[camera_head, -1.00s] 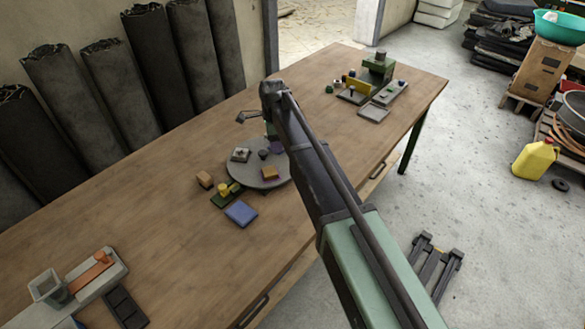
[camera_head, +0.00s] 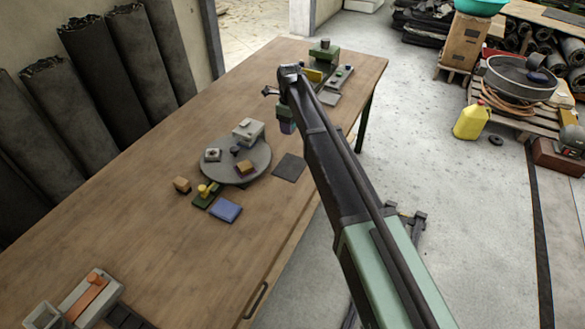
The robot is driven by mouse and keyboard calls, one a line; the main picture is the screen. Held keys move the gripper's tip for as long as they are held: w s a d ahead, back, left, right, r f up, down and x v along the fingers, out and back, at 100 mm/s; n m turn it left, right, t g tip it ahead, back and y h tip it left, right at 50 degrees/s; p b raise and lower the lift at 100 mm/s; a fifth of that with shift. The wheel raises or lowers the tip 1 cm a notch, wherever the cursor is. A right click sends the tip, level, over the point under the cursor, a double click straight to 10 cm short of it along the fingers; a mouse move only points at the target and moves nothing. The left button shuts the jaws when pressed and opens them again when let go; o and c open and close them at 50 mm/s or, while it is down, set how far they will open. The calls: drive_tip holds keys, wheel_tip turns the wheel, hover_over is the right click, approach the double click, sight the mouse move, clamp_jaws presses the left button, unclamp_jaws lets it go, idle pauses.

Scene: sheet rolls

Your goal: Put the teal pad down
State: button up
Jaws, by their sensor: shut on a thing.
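My gripper (camera_head: 287,118) hangs below the far end of my arm, over the back right part of the table, and is mostly hidden behind the arm. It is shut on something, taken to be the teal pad. Only a small dark green and purple patch shows there, and the pad's shape and colour cannot be made out. The gap to the tabletop cannot be judged. A dark square pad (camera_head: 289,167) lies flat on the wooden table (camera_head: 150,215), just right of a round grey disc (camera_head: 262,163).
The disc carries a grey box (camera_head: 248,131) and several small blocks. A blue pad (camera_head: 225,211), a green pad with a yellow piece (camera_head: 207,195) and a tan block (camera_head: 182,184) lie before it. A green fixture (camera_head: 325,55) stands at the far end.

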sight(291, 167)
wheel_tip(291, 167, down, 18)
drive_tip(key=b, duration=1.6)
drive_tip(key=shift+f, duration=0.1)
drive_tip(key=shift+r+p, duration=0.35)
drive_tip(key=shift+f, duration=0.25)
drive_tip(key=o, duration=0.9)
drive_tip(key=shift+r, duration=0.1)
wheel_tip(291, 167, up, 12)
drive_tip(key=p, duration=1.2)
drive_tip(key=shift+r, duration=0.15)
drive_tip(key=shift+d, duration=0.1)
